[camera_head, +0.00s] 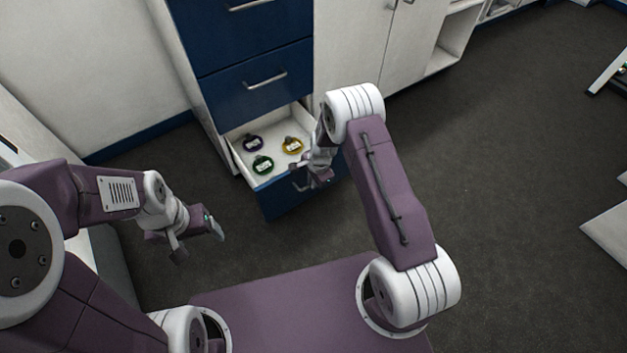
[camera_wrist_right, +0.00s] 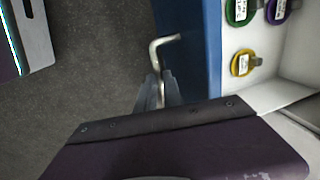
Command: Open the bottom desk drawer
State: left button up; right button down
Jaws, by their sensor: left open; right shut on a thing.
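The bottom desk drawer (camera_head: 290,193) is pulled out from the blue and white desk, and its white inside shows. In it lie a purple ring-shaped item (camera_head: 253,143), a green one (camera_head: 262,164) and a yellow one (camera_head: 292,145), each with a white label. My right gripper (camera_head: 310,178) is at the drawer's blue front. In the right wrist view its fingers (camera_wrist_right: 160,92) are shut on the metal handle (camera_wrist_right: 163,42), beside the blue front (camera_wrist_right: 200,50). My left gripper (camera_head: 199,236) is open and empty, over the floor left of the drawer.
Two blue drawers (camera_head: 255,85) above are closed. White cabinets (camera_head: 400,35) stand to the right of the desk. A white wall (camera_head: 80,70) is at the left. The dark floor (camera_head: 510,170) on the right is mostly clear.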

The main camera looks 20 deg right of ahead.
jog(key=c, duration=1.5)
grip_release()
jog(key=r+p, duration=0.2)
jog(key=r, duration=0.1)
jog(key=s+r+p, duration=0.1)
jog(key=r, duration=0.2)
jog(key=r+p, duration=0.2)
jog(key=r, duration=0.1)
jog(key=shift+s+d+p, duration=0.3)
